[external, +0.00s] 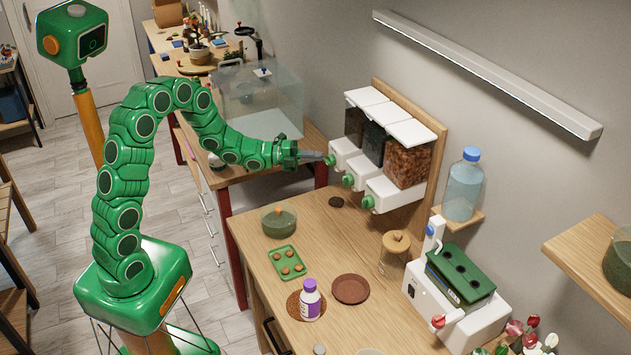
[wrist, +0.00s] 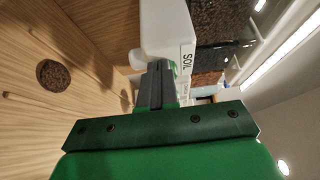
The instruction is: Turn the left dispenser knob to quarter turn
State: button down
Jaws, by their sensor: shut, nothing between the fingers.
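The left dispenser (external: 351,124) is the leftmost of three wall-mounted hoppers and holds dark contents. Its green knob (external: 330,160) sits on the white front of its base. My gripper (external: 322,157) points right at this knob, its fingertips at or very close to it; I cannot tell whether they touch. In the wrist view the gripper fingers (wrist: 156,83) are together with nothing between them. The dispenser's white body (wrist: 165,32), labelled SOIL, is just beyond. Only green edges of the knob (wrist: 172,68) show around the fingers, so its turn angle is hidden.
Two more dispenser knobs, the middle one (external: 348,180) and the right one (external: 368,202), are close by. Below are a dark round patch (external: 336,202), a green bowl (external: 279,222) and a wood-lidded jar (external: 396,243). A glass tank (external: 262,100) stands behind my arm.

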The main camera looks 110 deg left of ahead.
jog(key=shift+s, duration=0.3)
jog(key=s+d, duration=0.4)
dwell(0.5)
jog(key=w+d+n+g, duration=0.4)
jog(key=w+d+g, duration=0.2)
jog(key=d, duration=0.1)
jog(key=s+d+r+n+g, duration=0.15)
jog(key=d+n+g, duration=0.35)
jog(key=d, duration=0.7)
jog(key=s+d+r+n+g+h, duration=0.1)
jog(key=s+d+n+g+h, duration=0.1)
jog(key=s+d, duration=1)
jog(key=s+d+r+n+g+h, duration=0.1)
jog(key=s+d+n+g+h, duration=0.2)
jog(key=s+d, duration=1)
jog(key=d+g, duration=0.3)
jog(key=d, duration=0.2)
jog(key=shift+s+d+r+n, duration=0.15)
jog(key=shift+d+n, duration=0.2)
jog(key=shift+n, duration=0.05)
